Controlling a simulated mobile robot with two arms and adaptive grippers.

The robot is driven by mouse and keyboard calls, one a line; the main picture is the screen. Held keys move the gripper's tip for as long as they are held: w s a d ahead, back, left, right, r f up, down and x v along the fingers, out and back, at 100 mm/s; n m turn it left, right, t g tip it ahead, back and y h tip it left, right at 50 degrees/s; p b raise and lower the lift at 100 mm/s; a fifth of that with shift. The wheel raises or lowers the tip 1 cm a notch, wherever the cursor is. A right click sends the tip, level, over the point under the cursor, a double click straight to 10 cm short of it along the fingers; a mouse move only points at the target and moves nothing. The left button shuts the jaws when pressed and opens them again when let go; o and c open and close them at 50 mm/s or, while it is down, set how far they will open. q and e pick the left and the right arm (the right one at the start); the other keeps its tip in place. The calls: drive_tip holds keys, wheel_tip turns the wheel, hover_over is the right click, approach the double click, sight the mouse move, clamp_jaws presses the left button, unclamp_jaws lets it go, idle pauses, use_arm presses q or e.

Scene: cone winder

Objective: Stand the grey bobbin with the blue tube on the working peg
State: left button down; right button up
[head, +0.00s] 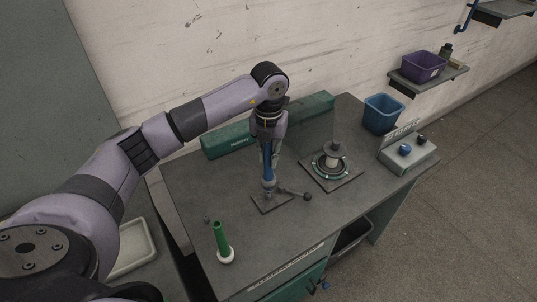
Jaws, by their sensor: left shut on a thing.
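My left gripper (268,166) comes down from above and is shut on the grey bobbin with the blue tube. The blue tube (265,154) shows as a narrow strip between the fingers; much of the bobbin is hidden by them. The bobbin is about upright over the dark square base plate (270,204) of the peg near the table's middle. The working peg itself is hidden, and I cannot tell whether the bobbin rests on it. My right gripper is out of view.
A green tube with a white bobbin (223,246) stands at the front left. A lever with a dark knob (307,196) sticks out right of the plate. A winding unit (331,160), blue bin (383,114) and control box (408,153) stand to the right. A green case (228,139) lies behind.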

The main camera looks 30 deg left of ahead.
sight(268, 168)
use_arm(q)
drive_tip(key=shift+f, duration=0.15)
drive_tip(key=shift+f+b, duration=1)
drive_tip(key=shift+f, duration=0.4)
drive_tip(key=shift+f+b, duration=0.6)
drive_tip(key=shift+f+b, duration=0.4)
drive_tip(key=shift+f, duration=0.15)
idle(0.4)
